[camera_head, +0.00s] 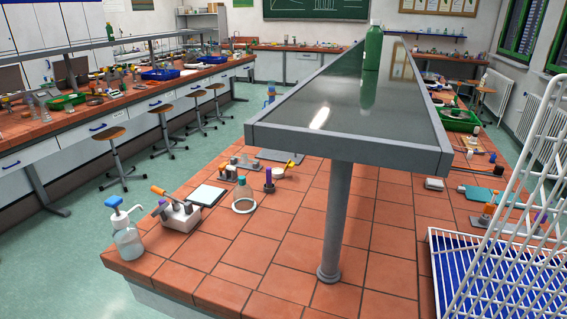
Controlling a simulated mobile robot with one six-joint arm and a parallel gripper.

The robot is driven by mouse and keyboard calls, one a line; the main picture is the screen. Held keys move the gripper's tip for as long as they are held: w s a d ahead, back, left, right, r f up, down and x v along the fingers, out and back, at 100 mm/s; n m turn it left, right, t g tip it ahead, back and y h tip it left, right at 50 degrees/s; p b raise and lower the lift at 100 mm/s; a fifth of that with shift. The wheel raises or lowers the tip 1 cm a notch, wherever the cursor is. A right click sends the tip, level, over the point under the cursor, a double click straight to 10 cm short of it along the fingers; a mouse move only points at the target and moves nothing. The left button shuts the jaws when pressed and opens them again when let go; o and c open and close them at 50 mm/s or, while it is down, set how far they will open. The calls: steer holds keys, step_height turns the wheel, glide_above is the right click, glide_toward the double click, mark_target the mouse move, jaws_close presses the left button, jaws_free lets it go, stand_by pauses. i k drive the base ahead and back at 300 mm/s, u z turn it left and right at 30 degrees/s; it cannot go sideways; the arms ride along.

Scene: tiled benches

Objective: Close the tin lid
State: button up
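I cannot make out a tin or a tin lid for certain in the head view. A small pale grey box-like thing (434,184) lies on the tiled bench to the right of the shelf post. It is too small to tell whether it is a tin or whether it has a lid. My gripper is not in view.
The tiled bench (275,285) has bare tiles around the shelf post (336,220). A raised shelf (350,143) overhangs it, bearing a green bottle (373,50). A pump bottle (127,238) and flask (243,197) stand left. A white wire rack (535,160) blocks the right.

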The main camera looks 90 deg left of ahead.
mark_target(289, 164)
steer(key=k, duration=1.8)
steer(key=u, duration=2)
steer(key=i, duration=0.45)
